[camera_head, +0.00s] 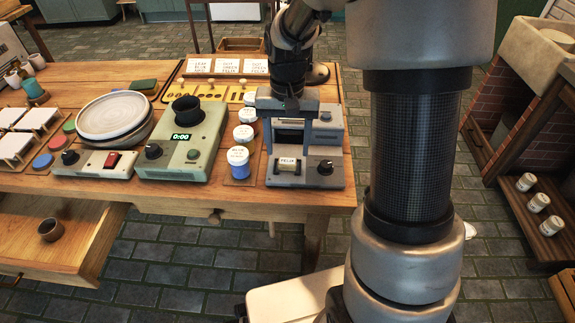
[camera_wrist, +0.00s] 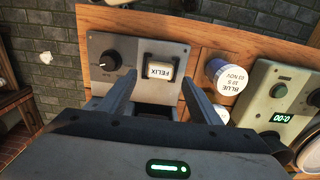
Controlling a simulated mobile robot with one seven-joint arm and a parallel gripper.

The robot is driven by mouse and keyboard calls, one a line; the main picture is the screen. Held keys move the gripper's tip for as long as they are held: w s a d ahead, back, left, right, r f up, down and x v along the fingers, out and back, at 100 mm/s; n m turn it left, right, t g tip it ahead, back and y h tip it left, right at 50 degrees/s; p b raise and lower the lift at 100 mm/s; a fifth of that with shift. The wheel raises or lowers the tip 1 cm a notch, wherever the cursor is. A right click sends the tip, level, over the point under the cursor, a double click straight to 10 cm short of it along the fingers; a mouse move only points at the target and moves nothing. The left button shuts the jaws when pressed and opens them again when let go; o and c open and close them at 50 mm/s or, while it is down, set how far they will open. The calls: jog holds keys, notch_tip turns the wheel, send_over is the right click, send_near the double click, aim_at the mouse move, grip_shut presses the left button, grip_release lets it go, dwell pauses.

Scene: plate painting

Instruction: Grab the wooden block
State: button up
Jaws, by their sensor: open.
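A small wooden block with a white label reading FELIX (camera_wrist: 160,72) sits in a dark-framed slot on the face of a grey device (camera_wrist: 108,42). In the head view the block (camera_head: 287,165) is at the front of the same device (camera_head: 331,150), left of a black knob. My gripper (camera_wrist: 158,90) is open and empty. In the wrist view its two fingers point at the device, one on each side of the block's slot, with a gap to the block. In the head view my gripper (camera_head: 289,140) hangs over the device, hiding part of it.
Jars with white lids, including a blue one (camera_head: 238,162), stand just left of the device. An open drawer (camera_head: 60,235) holds a small brown cup (camera_head: 51,230).

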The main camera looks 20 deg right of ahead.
aim_at(288, 161)
notch_tip(288, 161, down, 4)
jog(key=shift+s+f+b, duration=0.1)
jog(key=shift+b, duration=0.5)
jog(key=shift+c, duration=0.5)
jog(key=c, duration=1.1)
jog(key=shift+r, duration=0.2)
